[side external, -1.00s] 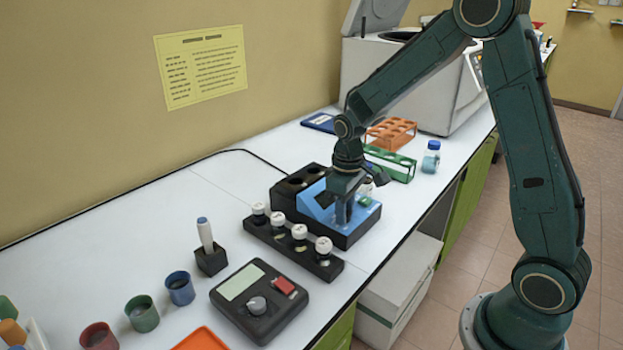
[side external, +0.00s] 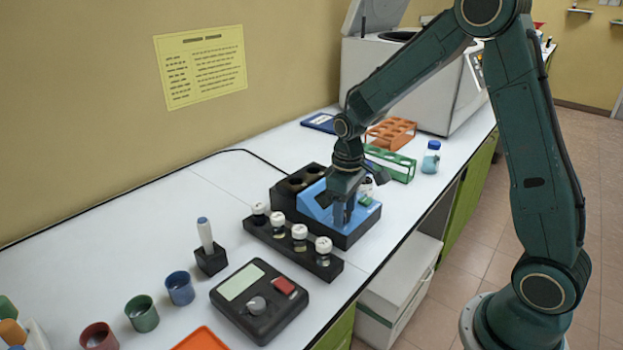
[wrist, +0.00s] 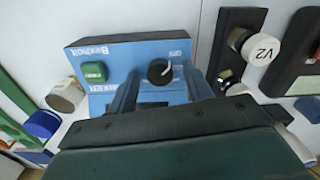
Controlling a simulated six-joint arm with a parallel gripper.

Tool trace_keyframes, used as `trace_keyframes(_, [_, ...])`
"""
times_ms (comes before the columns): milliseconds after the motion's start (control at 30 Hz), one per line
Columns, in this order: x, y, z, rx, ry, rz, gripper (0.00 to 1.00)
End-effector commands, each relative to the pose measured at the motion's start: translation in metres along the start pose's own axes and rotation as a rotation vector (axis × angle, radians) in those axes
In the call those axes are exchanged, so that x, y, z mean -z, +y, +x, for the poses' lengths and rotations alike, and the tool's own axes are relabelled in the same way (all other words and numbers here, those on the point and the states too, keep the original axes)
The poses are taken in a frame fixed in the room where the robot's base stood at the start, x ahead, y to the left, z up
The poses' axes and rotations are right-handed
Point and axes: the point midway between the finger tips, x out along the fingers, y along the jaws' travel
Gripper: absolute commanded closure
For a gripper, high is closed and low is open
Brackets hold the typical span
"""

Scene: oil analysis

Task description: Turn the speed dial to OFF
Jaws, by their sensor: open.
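The black speed dial (wrist: 160,72) is on the front panel of a blue device (wrist: 120,55) in the wrist view. A green button (wrist: 93,73) is left of the dial. My gripper (wrist: 161,80) is open, with one finger on each side of the dial. Gaps seem to show between fingers and dial, but contact is unclear. In the side view my gripper (side external: 343,212) points down at the blue device (side external: 347,235) and hides the dial.
A black rack (side external: 266,233) with several white-capped vials stands close beside the device. A black control box (side external: 260,300) with a grey knob sits nearer the camera. Green (side external: 390,163) and orange (side external: 391,132) racks and a blue-capped bottle (side external: 431,157) are beyond.

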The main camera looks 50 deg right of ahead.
Motion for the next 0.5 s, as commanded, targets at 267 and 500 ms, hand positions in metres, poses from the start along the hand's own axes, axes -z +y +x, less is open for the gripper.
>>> trace_keyframes(267, [0.001,0.000,-0.024,-0.001,0.004,0.000,0.49])
trace_keyframes(500, [0.001,0.000,-0.062,-0.002,0.006,0.000,0.49])
